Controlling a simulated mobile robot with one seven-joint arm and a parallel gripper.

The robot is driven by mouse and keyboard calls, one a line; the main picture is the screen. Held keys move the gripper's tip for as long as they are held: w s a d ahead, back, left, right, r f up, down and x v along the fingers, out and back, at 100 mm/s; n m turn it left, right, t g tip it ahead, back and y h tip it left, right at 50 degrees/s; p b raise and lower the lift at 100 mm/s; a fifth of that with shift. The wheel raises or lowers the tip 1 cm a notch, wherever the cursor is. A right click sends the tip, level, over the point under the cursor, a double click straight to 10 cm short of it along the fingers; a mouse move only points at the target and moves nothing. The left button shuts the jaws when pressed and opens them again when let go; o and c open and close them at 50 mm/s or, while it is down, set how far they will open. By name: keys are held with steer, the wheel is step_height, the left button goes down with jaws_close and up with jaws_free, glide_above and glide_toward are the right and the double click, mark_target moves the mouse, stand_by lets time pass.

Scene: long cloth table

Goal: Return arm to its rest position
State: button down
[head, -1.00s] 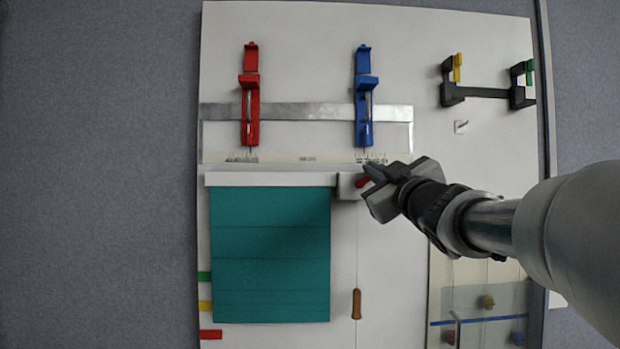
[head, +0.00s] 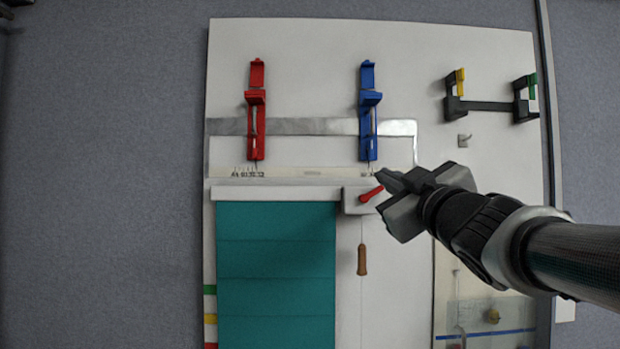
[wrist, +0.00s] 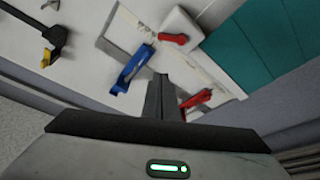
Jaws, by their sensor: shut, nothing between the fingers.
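My gripper (head: 382,178) is shut and empty. In the head view it is in front of the white board, just right of the red lever (head: 371,193) on its white box; I cannot tell how far off the board it is. My arm comes in from the right edge. In the wrist view my closed fingers (wrist: 160,100) point up the picture, between the blue clamp (wrist: 132,70) and the red clamp (wrist: 196,99). The red lever also shows in the wrist view (wrist: 174,38), apart from the fingers.
The white board (head: 300,60) carries the red clamp (head: 257,110), the blue clamp (head: 368,110) and a metal frame (head: 310,126). A teal blind (head: 276,270) hangs below, with a cord and brown handle (head: 362,260). A black rack (head: 490,106) is at upper right. The left side is clear.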

steer(key=shift+s+f, duration=0.15)
steer(key=shift+s, duration=0.15)
